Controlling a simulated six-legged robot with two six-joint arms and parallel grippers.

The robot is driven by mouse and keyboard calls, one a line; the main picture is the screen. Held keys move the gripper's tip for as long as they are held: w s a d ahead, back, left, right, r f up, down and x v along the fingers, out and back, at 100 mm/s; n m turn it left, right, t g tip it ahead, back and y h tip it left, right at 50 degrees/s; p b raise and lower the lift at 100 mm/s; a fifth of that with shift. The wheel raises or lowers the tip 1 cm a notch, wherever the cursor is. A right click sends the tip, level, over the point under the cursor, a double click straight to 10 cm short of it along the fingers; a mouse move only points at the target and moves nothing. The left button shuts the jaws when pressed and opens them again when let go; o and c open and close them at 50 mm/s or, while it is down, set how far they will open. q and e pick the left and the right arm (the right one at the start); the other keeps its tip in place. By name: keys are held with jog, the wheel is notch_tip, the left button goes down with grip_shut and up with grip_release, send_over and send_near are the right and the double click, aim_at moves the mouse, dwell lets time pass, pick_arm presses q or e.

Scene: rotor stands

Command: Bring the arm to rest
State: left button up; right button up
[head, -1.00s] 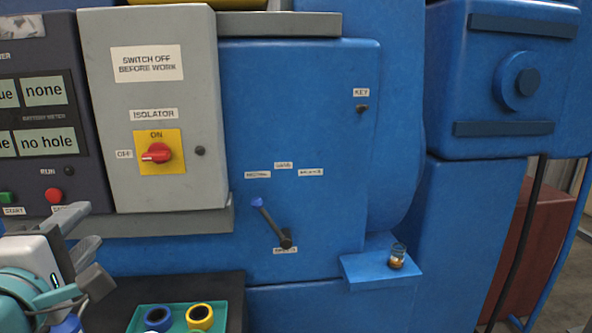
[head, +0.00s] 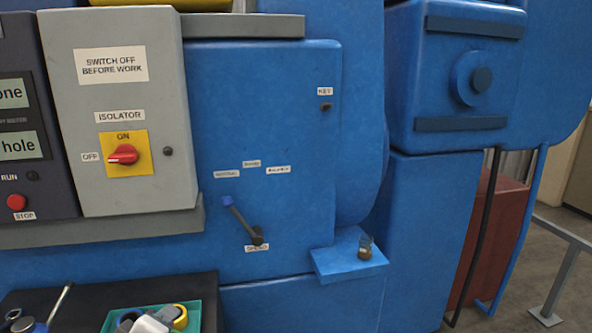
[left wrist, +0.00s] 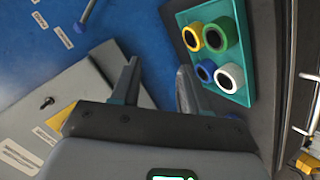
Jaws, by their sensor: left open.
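My left gripper (left wrist: 158,68) is open in the left wrist view, with nothing between its fingers. It points towards the blue machine front (head: 280,130), with the grey isolator box (left wrist: 75,100) on one side and the teal tray (left wrist: 238,88) on the other. In the head view, a pale grey and white piece at the bottom edge, in front of the tray (head: 194,318), looks like part of this gripper. The rest of that arm is out of frame. My right gripper is not in view.
The isolator's red handle (head: 123,154) points left to OFF. A lever (head: 240,217) sticks out of the blue front. A small jar (head: 366,250) stands on a blue ledge (head: 335,265). The tray holds coloured rings. A metal-rodded object (head: 58,302) is at the lower left.

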pick_arm(q)
jog(key=s+d+f+m+g+h, duration=0.1)
jog(key=d+f+m+g, duration=0.1)
jog(key=f, duration=0.6)
jog(key=s+d+f+m+g, duration=0.1)
jog(key=d+f+m+g, duration=0.1)
jog(key=f, duration=0.6)
jog(key=s+d+f+m+g+h, duration=0.2)
jog(key=s+d+f+m+g, duration=0.1)
jog(key=s+f, duration=0.7)
jog(key=s+d+f+m+g+h, duration=0.2)
jog(key=s+d+f+g, duration=0.3)
jog(key=s+f, duration=0.5)
notch_tip(320, 180, down, 2)
jog(key=shift+s+d+f+m, duration=0.1)
jog(key=shift+s+d+m, duration=0.25)
jog(key=shift+m, duration=0.35)
